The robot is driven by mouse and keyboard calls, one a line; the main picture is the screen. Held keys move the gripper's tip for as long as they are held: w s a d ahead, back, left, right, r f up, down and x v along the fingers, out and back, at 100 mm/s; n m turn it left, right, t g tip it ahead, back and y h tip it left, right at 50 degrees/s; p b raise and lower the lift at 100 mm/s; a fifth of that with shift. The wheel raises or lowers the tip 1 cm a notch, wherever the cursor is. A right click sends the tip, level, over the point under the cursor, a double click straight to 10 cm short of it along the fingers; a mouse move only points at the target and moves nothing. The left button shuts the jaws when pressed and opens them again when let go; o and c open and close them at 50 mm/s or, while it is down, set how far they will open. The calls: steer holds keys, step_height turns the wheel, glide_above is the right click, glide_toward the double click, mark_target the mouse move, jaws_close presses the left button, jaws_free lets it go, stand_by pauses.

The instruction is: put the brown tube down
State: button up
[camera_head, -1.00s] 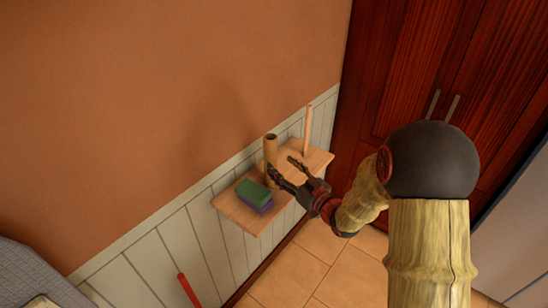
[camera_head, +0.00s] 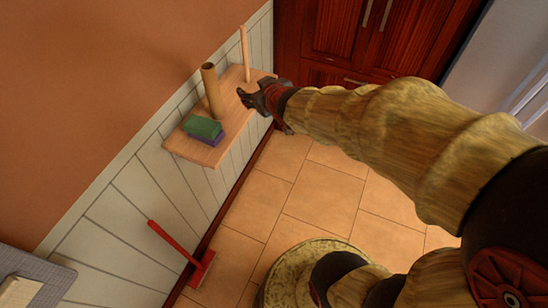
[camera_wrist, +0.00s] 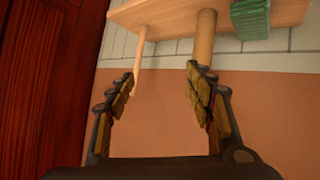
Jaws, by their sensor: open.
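The brown tube (camera_head: 211,91) stands upright on a small wooden wall shelf (camera_head: 185,148), beside a green and purple block. In the wrist view the tube (camera_wrist: 204,38) appears just beyond one finger, and the shelf's edge (camera_wrist: 178,16) is at the top. My gripper (camera_head: 247,97) is at the right side of the shelf, apart from the tube as far as I can see. In the wrist view my gripper (camera_wrist: 160,88) has its fingers spread wide with nothing between the tips.
A thin light wooden stick (camera_head: 245,54) stands at the shelf's far end. A red-handled tool (camera_head: 176,243) leans at the wall below. Dark red cabinets (camera_head: 330,35) stand behind.

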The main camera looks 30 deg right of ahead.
steer(key=s+a+r+g, duration=0.1)
steer(key=s+a+g, duration=0.2)
steer(key=s, duration=0.9)
steer(key=s+a+r+m+g+y, duration=0.1)
steer(key=s+a+g, duration=0.2)
steer(key=s, duration=0.9)
steer(key=shift+s+a, duration=0.35)
steer(key=shift+a, duration=0.9)
steer(key=shift+c, duration=0.7)
